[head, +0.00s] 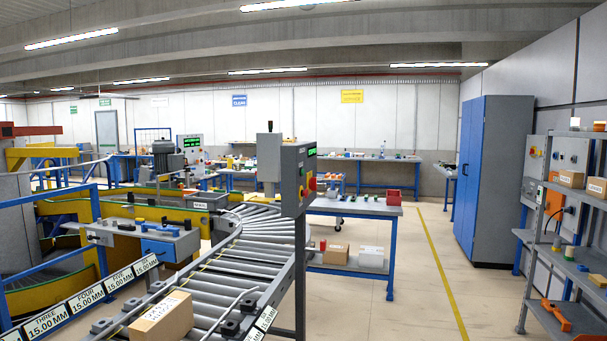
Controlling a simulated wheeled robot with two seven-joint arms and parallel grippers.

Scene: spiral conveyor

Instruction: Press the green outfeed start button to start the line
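A grey control box (298,179) stands on a dark post beside the roller conveyor, near the picture's middle. Its button face is turned to the right and seen at a steep angle. A red button (312,184) and a lit green display (311,152) show on that face. I cannot make out a green button there for certain. A second panel (190,147) with a green display and small coloured buttons stands farther back on the left. Neither of my grippers is in view.
The roller conveyor (262,237) curves from the front toward the back left, with a cardboard box (161,318) at its near end. A blue-legged workbench (353,208) stands behind the post. A shelf rack (566,255) is at right. The floor (420,290) between is clear.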

